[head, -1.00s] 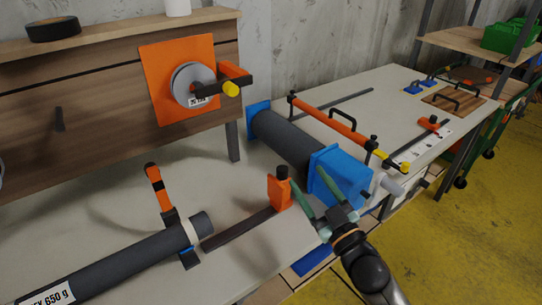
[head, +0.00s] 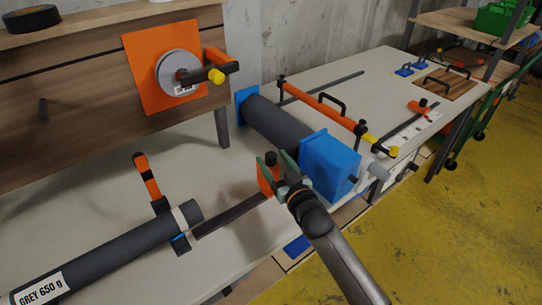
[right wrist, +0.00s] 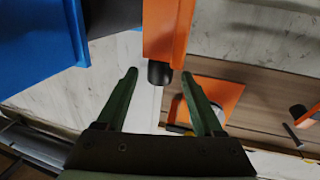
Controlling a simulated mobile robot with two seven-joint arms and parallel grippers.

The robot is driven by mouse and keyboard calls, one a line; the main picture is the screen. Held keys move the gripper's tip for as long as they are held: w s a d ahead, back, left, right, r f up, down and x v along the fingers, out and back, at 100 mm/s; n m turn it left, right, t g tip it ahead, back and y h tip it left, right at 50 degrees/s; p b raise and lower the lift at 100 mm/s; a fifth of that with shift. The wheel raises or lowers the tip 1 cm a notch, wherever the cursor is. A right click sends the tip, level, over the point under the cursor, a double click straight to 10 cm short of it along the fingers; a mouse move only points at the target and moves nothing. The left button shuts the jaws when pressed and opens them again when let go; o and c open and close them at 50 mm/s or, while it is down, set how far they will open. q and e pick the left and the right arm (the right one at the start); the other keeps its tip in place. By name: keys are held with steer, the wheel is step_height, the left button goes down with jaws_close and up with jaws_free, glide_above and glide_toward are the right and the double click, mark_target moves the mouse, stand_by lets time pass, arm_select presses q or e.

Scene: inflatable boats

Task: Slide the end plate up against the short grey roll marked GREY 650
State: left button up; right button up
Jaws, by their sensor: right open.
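The grey roll (head: 110,255) marked GREY 650 g lies on the bench at the lower left, with a pale band near its right end. The orange end plate (head: 265,181) stands upright at the far end of a dark rail (head: 230,217), apart from the roll. My right gripper (head: 276,160) is open at the plate's top, one finger on each side in the head view. In the right wrist view, the end plate (right wrist: 166,28) and its black knob (right wrist: 160,73) lie ahead between my open fingers (right wrist: 164,82); contact is unclear. My left gripper is not in view.
A blue block (head: 330,165) on a thick dark roll (head: 275,122) stands close right of my gripper. An orange-and-black clamp handle (head: 147,178) rises beside the grey roll. An orange panel with a tape reel (head: 172,80) hangs behind. The bench between is clear.

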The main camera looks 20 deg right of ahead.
steer(key=shift+w+a, duration=0.15)
steer(key=shift+w, duration=0.9)
steer(key=shift+c, duration=0.3)
jaws_close()
stand_by(0.4)
